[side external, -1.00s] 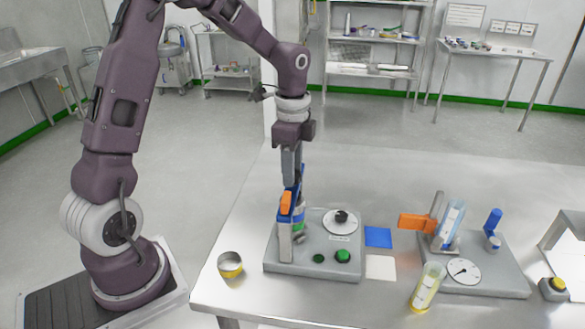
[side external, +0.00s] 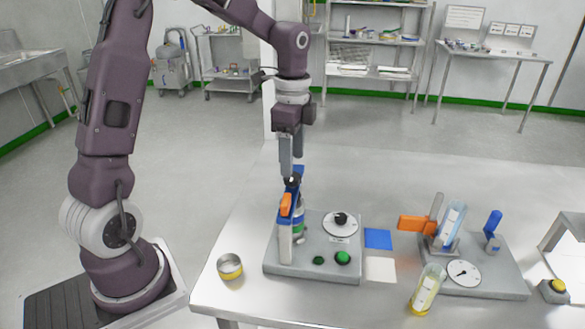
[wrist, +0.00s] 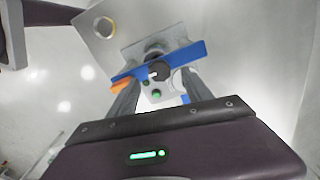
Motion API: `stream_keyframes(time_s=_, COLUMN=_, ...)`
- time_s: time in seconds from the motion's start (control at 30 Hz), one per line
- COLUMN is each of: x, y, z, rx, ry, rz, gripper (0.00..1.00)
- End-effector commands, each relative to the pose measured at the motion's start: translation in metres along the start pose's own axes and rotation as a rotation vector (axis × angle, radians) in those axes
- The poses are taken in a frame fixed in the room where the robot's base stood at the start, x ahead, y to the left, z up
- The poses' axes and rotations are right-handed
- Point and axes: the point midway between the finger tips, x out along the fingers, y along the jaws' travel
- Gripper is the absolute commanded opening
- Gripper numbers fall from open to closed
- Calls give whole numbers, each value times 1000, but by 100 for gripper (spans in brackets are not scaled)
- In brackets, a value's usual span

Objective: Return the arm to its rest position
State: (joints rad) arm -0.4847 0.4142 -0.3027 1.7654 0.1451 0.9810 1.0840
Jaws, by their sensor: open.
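My gripper (side external: 291,168) points straight down above the left grey station (side external: 314,268). Its two fingers are apart, with nothing held between them. Just below the fingertips stands a device with a blue arm, an orange tab (side external: 285,204) and a dark knob on top. In the wrist view the blue bar (wrist: 160,65) of this device and its dark knob (wrist: 159,71) lie between and beyond the open fingers (wrist: 153,92). In the side view the fingertips are close to the device's top; whether they touch it I cannot tell.
The left station has a dial (side external: 340,224) and green buttons (side external: 342,257). A yellow-banded ring cup (side external: 230,267) stands left of it. Blue (side external: 378,238) and white squares, a yellow-filled cylinder (side external: 427,290) and a second station (side external: 490,280) lie right.

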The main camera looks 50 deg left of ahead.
Motion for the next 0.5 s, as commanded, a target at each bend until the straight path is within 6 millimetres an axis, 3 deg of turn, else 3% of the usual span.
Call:
stream_keyframes(time_s=0.1, x=-21, y=0, z=0, rx=0, ry=1, rz=-3, gripper=58)
stream_keyframes(time_s=0.2, x=-30, y=0, z=0, rx=0, ry=1, rz=0, gripper=58)
stream_keyframes(time_s=0.5, x=-33, y=2, z=0, rx=-4, ry=0, rz=-3, gripper=58)
